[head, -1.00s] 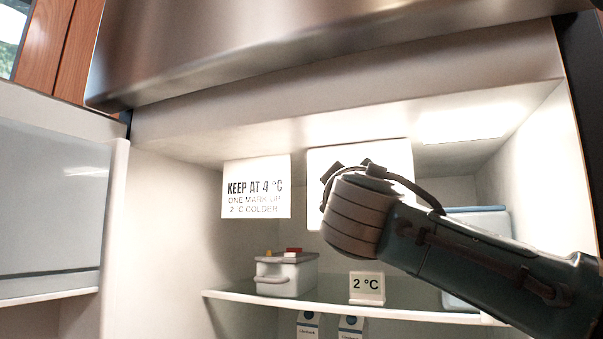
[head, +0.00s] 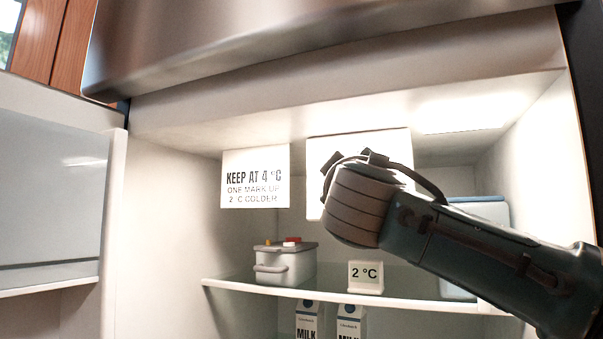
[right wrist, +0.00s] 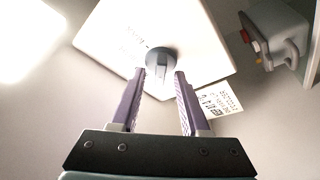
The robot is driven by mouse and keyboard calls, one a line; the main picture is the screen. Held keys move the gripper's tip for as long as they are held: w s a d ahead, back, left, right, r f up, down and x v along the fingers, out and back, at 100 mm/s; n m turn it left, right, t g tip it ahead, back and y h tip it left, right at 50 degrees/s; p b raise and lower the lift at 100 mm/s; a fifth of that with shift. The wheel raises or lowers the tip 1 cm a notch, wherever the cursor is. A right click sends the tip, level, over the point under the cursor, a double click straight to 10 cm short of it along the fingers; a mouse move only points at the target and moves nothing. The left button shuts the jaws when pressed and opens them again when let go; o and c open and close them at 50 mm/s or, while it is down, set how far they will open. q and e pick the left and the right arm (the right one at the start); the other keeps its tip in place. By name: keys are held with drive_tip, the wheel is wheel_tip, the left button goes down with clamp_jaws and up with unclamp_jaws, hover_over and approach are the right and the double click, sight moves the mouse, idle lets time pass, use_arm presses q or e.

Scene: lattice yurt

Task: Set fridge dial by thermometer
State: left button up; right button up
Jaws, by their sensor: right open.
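A white sign (head: 255,190) reads "KEEP AT 4 °C, ONE MARK UP 2 °C COLDER". A small white display (head: 366,270) on the shelf reads "2 °C". Right of the sign is a white dial panel (head: 322,150); my right arm covers much of it, and its dial is hidden in the head view. In the right wrist view the grey round dial (right wrist: 160,60) sits on the panel (right wrist: 110,40). My right gripper (right wrist: 160,78) is open, with its fingers either side of the dial; contact is unclear. The dial's setting is not readable. My left gripper is out of view.
A glass shelf (head: 235,287) holds a lidded grey-white box (head: 287,266) at left and a blue-lidded container (head: 480,207) at right, behind my arm. Milk cartons (head: 308,320) stand below. The open fridge door (head: 50,200) is at left.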

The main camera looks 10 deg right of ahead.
drive_tip(key=v, duration=1)
drive_tip(key=shift+p, duration=0.35)
drive_tip(key=shift+r, duration=0.1)
